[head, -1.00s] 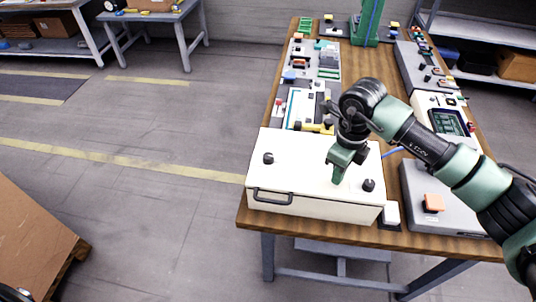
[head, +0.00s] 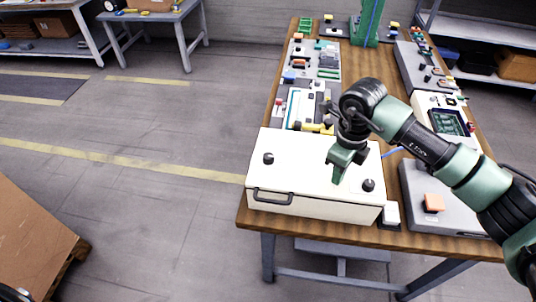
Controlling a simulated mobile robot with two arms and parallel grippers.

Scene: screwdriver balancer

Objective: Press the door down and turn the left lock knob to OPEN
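The white box with its flat white door (head: 305,180) on top stands at the near left corner of the wooden table. The left lock knob (head: 268,158), small and black, is on the door's left side. A matching black right knob (head: 368,185) is on its right side. A dark handle (head: 272,196) is on the box's front face. My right gripper (head: 337,180) points down at the right part of the door, left of the right knob. Its fingertips look at or just above the surface; contact and finger gap cannot be told. My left gripper is not in view.
A grey box with an orange button (head: 434,203) is to the right, and a small white block (head: 391,214) sits beside the white box. Several devices line the table (head: 355,65) behind.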

